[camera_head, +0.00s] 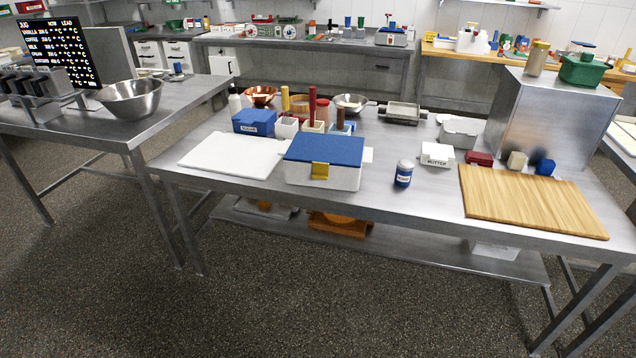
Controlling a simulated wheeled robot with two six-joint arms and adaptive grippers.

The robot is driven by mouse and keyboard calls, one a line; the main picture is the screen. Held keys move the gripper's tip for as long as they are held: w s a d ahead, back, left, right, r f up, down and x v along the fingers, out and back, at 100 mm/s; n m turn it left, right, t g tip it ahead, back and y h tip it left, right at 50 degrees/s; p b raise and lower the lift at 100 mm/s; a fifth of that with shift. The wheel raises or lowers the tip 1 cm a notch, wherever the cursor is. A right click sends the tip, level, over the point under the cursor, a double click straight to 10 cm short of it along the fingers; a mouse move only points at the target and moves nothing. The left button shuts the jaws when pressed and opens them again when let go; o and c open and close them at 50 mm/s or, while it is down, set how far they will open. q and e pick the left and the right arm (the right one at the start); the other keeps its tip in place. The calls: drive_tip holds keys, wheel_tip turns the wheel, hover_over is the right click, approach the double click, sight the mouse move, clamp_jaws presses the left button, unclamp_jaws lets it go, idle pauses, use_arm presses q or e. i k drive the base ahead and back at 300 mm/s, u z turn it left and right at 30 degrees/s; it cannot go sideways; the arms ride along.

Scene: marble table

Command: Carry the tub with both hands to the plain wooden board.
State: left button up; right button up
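A large white tub with a blue lid (325,150) and a yellow latch on its front stands left of the middle of the near metal table. It is upright, with its lid shut. The plain wooden board (530,201) lies flat and bare at the table's right front. Clear table lies between the tub and the board, apart from a small blue jar (403,174) with a pale lid and a white butter box (437,155). Neither of my grippers shows in the head view.
A white board (233,155) lies left of the tub. Behind it stand a blue box (254,121), a white bottle (234,103), bowls and several small containers. A big metal box (542,115) stands behind the wooden board, with small red, cream and blue items before it.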

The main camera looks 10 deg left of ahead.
sight(527, 196)
drive_tip(key=u, duration=0.75)
drive_tip(key=i, duration=0.7)
drive_tip(key=u, duration=0.05)
